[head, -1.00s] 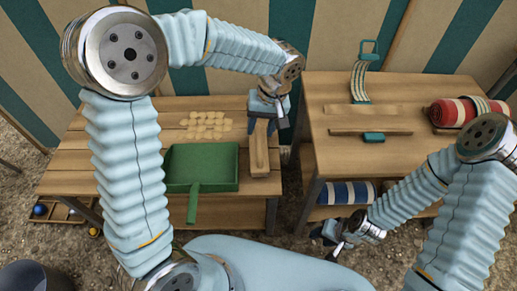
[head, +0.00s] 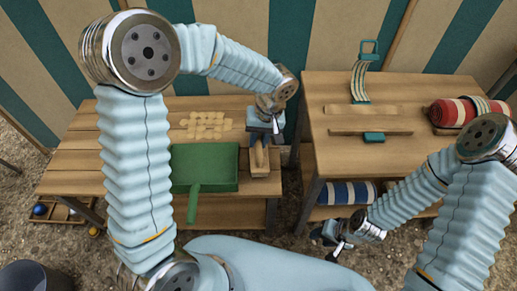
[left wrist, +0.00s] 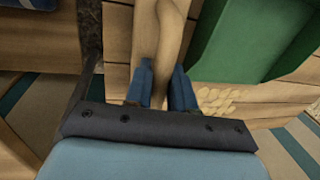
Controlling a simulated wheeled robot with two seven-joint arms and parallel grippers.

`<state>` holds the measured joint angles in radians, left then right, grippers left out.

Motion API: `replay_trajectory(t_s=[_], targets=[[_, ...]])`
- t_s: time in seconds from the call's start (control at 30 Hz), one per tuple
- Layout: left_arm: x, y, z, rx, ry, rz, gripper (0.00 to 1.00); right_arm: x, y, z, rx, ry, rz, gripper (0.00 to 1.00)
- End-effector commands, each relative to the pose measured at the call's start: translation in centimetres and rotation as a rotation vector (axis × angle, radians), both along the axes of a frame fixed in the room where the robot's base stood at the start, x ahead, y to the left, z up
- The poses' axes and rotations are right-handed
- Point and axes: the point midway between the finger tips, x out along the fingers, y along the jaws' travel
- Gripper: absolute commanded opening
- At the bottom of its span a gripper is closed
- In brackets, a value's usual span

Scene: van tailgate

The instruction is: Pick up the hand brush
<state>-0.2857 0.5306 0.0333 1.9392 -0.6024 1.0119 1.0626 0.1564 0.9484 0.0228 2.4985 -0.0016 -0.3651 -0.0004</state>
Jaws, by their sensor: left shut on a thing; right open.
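The hand brush (head: 259,160), with its pale wooden body, is at the right end of the left table, right of the green dustpan (head: 205,166). My left gripper (head: 262,135) points down over it and hides its far part. In the left wrist view, the wooden handle (left wrist: 168,40) runs between the two blue fingers (left wrist: 163,82), which are shut on it. I cannot tell whether the brush is off the tabletop. My right gripper (head: 335,242) is open and empty, low in front of the right table.
Yellowish round pieces (head: 205,124) lie behind the dustpan on the left table (head: 80,160). The right table (head: 350,90) holds wooden boards (head: 368,122), a striped strap (head: 361,85) and a red roll (head: 460,111). A narrow gap separates the tables.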

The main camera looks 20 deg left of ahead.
Motion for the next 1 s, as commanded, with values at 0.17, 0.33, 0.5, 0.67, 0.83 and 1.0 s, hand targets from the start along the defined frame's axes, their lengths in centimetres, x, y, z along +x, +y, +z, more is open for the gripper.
replay_trajectory(t_s=[0.17, 0.33, 0.5, 0.67, 0.83, 1.0], targets=[[0.0, 0.0, 0.1, -0.001, -0.001, 0.0, 0.0, 0.0, 0.0, 0.0, 0.0, 0.0, 0.0, 0.43], [0.1, 0.0, 0.7, 0.0, -0.003, 0.0, 0.0, 0.0, 0.0, 0.1, 0.0, 0.0, 0.0, 0.43], [0.1, 0.0, 3.0, -0.002, -0.005, 0.001, 0.0, 0.0, 0.1, 0.3, 0.001, 0.0, 0.001, 0.43], [-0.5, -2.7, 6.3, -0.002, -0.006, -0.004, 0.0, 0.0, 0.1, 0.3, 0.001, 0.001, 0.002, 0.43], [-1.6, -6.7, 9.9, -0.001, -0.003, -0.007, 0.0, -0.1, 0.1, 0.3, 0.002, 0.001, 0.003, 0.43], [-2.6, -10.6, 11.7, 0.0, -0.002, -0.005, 0.0, -0.1, 0.1, 0.3, 0.002, 0.001, 0.002, 0.43]])
